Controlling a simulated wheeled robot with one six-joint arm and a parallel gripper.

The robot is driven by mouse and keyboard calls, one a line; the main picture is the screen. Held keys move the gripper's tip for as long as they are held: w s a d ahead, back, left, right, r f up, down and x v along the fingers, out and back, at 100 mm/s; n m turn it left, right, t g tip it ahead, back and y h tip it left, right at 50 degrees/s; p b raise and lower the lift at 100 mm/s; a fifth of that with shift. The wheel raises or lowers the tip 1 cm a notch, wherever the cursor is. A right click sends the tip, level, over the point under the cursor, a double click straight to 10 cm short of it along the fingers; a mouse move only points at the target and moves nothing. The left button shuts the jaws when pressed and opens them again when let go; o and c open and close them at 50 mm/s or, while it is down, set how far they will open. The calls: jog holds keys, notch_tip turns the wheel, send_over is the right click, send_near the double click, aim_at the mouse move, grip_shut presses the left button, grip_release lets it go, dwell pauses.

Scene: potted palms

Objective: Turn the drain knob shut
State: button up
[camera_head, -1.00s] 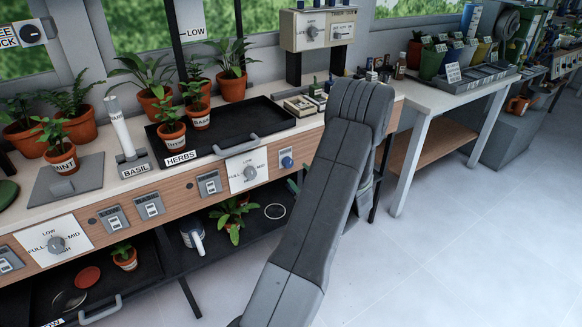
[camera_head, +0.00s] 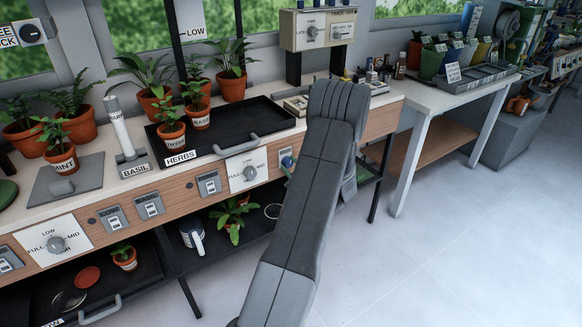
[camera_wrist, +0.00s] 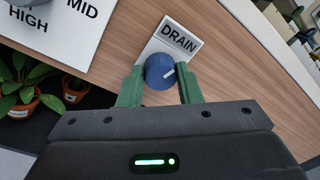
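In the head view the drain knob (camera_head: 287,162) shows at the left edge of my arm, which hides most of the gripper.
A white dial plate (camera_wrist: 55,25) with HIGH and MID is left of the knob on the same panel. Potted plants stand on the shelf below (camera_head: 262,222). A black herbs tray (camera_head: 262,118) lies on the bench above. The floor at right is clear.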

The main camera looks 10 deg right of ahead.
jog(key=shift+f+n+b, duration=0.35)
jog(key=shift+n+b, duration=0.25)
jog(key=shift+b, duration=1.3)
jog(key=n+b, duration=0.1)
jog(key=b, duration=0.3)
jog(key=shift+n, duration=0.4)
jog(key=shift+r+n+b, duration=0.15)
jog(key=shift+n+b, duration=0.15)
jog(key=shift+b, duration=0.2)
jog(key=shift+r, duration=0.1)
jog(key=o, duration=1)
jog(key=shift+c, duration=0.2)
jog(key=shift+s, duration=0.1)
jog(key=p+v, duration=0.1)
jog(key=v, duration=1.2)
jog(key=shift+s+d, duration=0.15)
jog(key=shift+s, duration=0.15)
jog(key=shift+w, duration=0.1)
